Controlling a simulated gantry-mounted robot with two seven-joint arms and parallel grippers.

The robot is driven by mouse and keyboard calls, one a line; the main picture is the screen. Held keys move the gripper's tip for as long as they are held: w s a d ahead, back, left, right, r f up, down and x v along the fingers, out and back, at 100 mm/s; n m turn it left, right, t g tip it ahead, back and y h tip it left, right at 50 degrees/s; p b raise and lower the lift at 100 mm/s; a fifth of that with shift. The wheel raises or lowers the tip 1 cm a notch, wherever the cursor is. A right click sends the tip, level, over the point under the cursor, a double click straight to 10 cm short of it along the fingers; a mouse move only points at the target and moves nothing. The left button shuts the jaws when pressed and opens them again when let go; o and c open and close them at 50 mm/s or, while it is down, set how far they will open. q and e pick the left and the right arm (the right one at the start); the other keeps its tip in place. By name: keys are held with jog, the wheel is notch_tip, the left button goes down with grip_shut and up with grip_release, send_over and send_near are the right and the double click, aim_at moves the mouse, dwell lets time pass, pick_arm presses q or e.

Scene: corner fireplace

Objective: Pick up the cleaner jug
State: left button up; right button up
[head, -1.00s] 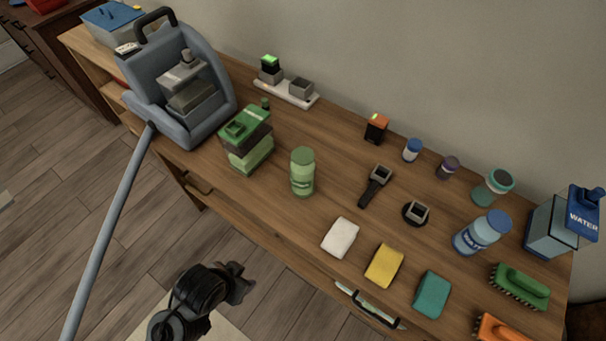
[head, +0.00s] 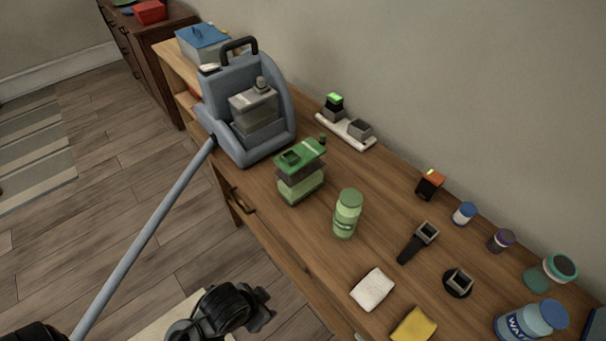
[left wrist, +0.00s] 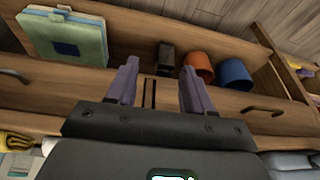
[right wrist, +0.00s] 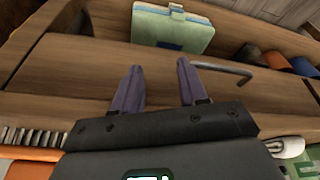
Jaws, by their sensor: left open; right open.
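In the head view the cleaner jug (head: 301,185), which I take to be the squarish clear one with a green top and green liquid, stands upright on the wooden bench, beside the grey-blue machine. No gripper touches it. My left gripper (left wrist: 159,68) is open and empty in front of the bench. My right gripper (right wrist: 160,66) is open and empty, also at the bench front, farther right along it. Black parts of mine show low in the head view, apart from the jug. The jug is not clearly visible in either wrist view.
The grey-blue machine (head: 246,120) with a long pole stands left of the jug. A green bottle (head: 347,213) stands close to its right. A white charger strip (head: 345,131) lies behind. White cloth (head: 372,289) and yellow cloth (head: 414,325) lie nearer the front edge.

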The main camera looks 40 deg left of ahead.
dwell(0.4)
pick_arm(q)
jog(key=o, duration=0.9)
